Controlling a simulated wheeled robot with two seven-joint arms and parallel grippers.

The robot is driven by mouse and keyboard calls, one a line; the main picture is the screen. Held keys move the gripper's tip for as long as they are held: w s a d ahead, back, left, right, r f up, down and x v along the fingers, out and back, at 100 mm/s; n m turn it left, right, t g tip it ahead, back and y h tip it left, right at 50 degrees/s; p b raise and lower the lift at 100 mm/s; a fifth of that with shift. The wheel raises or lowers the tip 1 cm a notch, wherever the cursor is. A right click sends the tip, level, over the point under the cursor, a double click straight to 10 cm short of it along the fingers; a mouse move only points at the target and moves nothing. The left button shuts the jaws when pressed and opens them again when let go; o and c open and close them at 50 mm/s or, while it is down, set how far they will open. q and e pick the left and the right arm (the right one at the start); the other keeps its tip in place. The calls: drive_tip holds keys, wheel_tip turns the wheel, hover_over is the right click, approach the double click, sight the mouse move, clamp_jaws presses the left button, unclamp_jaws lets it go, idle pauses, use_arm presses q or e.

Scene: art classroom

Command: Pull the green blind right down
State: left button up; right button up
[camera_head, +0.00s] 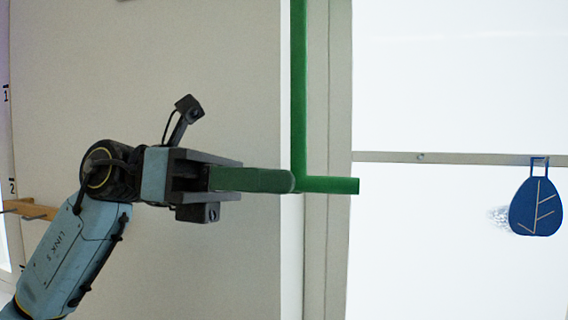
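The green blind shows as a narrow upright green strip (298,90) in front of the window frame, running out of the top of the picture. At its lower end a green bar (328,185) sticks out to the right. A thicker, round-ended green handle (265,180) sticks out to the left at the same height. My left gripper (232,180) has its dark fingers above and below the handle's left end and appears shut on it. The part of the handle between the fingers is partly hidden. My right gripper is out of view.
A bright window fills the right side, crossed by a thin grey rail (450,158). A blue leaf-patterned ornament (536,207) hangs from the rail. A plain beige wall (200,60) lies behind my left arm. A small wooden piece (30,209) shows at the left edge.

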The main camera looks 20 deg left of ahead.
use_arm(q)
drive_tip(key=shift+d, duration=0.7)
clamp_jaws()
